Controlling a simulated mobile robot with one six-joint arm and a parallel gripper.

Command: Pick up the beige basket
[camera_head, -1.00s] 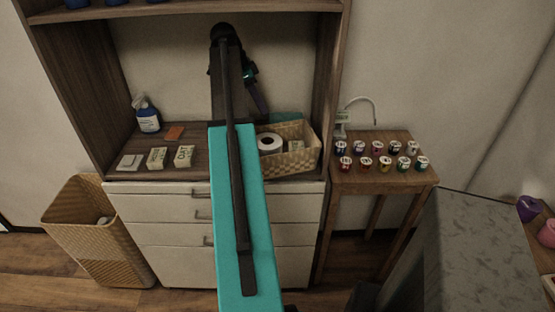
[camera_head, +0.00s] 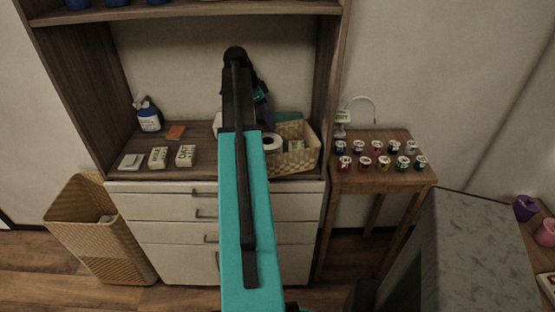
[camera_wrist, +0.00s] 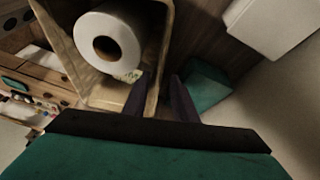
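The beige basket (camera_head: 300,162) stands on the cabinet's wooden top, at its right end. It holds a white paper roll (camera_head: 272,143), and my arm hides its left part in the head view. In the wrist view the basket's near wall (camera_wrist: 161,62) runs down between the fingers of my gripper (camera_wrist: 162,97). One dark finger is on the inner side, near the roll, and the other is outside. The fingers stand apart, with space visible beside the wall. Contact with the wall cannot be made out.
A teal box (camera_wrist: 206,86) lies close beside the outer finger. A white item (camera_wrist: 268,22) lies farther off. Shelf uprights (camera_head: 328,80) flank the space. A stool (camera_head: 385,180) with several small cups stands right; a large wicker bin (camera_head: 100,240) stands left on the floor.

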